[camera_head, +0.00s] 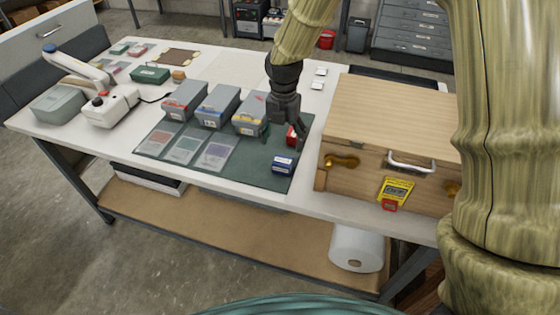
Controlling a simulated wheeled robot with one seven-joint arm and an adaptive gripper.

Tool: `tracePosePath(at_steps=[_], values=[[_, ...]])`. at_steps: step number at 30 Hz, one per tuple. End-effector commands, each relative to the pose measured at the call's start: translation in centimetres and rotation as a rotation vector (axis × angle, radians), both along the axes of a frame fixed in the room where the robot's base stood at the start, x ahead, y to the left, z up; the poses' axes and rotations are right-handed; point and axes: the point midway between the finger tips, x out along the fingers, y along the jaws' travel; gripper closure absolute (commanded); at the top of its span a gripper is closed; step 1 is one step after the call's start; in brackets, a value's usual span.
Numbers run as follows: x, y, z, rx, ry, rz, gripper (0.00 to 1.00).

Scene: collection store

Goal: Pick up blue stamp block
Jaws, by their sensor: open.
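The blue stamp block (282,165) sits on the dark green mat (262,178) near its front right corner. Its lower part shows a pale label. My gripper (297,144) points down above the right side of the mat, behind the blue stamp block and apart from it. It is open. A red block (291,135) is right at the fingers, partly hidden by them; I cannot tell whether they touch it.
A wooden case (385,125) with a metal handle stands close on the right. Grey boxes (217,106) and several clear sleeves (181,148) lie left on the mat. A white device (110,106) is at far left. The table's front edge (225,185) is near the block.

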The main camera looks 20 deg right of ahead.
Motion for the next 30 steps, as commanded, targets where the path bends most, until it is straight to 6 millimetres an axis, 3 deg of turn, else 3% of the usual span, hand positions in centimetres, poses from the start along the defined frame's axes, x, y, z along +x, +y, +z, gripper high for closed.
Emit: tracePosePath(at_steps=[12, 22, 30], values=[[0.0, 0.1, -4.4, -0.001, 0.003, 0.004, 0.23], [0.0, -0.1, -5.7, -0.001, 0.002, 0.0, 0.23], [0.3, -0.2, -7.9, -0.001, 0.003, 0.0, 0.23]])
